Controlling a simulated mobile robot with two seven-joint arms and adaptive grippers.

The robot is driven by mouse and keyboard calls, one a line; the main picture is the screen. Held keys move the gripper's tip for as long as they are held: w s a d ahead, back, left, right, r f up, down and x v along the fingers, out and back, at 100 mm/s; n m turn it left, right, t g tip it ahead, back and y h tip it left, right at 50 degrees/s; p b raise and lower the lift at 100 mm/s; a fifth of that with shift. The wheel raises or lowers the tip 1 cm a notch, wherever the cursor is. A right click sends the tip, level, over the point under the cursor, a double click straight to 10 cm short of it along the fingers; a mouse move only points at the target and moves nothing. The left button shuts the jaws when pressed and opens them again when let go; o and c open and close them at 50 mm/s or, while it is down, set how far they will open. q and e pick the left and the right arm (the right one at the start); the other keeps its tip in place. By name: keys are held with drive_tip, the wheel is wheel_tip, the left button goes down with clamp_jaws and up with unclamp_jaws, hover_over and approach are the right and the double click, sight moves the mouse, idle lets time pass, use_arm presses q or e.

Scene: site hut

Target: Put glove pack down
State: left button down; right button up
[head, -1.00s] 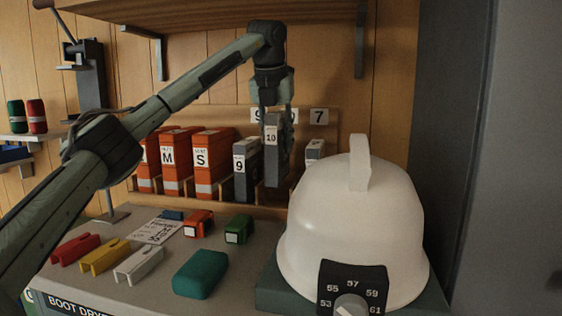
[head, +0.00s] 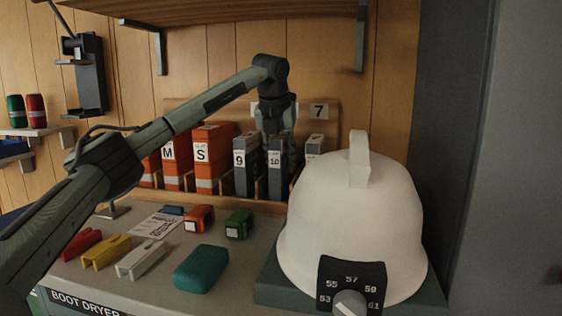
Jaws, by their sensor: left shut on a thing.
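The glove pack is a slim grey box marked 10 (head: 274,172). It stands upright in the rack (head: 240,201), just right of the grey box marked 9 (head: 240,172). My left gripper (head: 277,138) comes down from above and is shut on the top of the pack marked 10. The lower end of the pack is level with the neighbouring box, behind the rack's front lip. Whether it bears on the rack floor cannot be seen. My right gripper is not in view.
Orange boxes marked M (head: 172,168) and S (head: 205,160) stand left in the rack. A white helmet (head: 345,225) on a dark base fills the right front. Clips (head: 140,259) and a teal block (head: 201,269) lie on the bench.

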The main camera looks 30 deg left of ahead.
sight(278, 137)
use_arm(q)
drive_tip(key=shift+f, duration=0.1)
drive_tip(key=c, duration=1.2)
unclamp_jaws()
drive_tip(key=shift+o, duration=0.2)
drive_tip(key=v, duration=0.7)
drive_tip(key=shift+s+r, duration=0.1)
drive_tip(key=shift+r, duration=0.25)
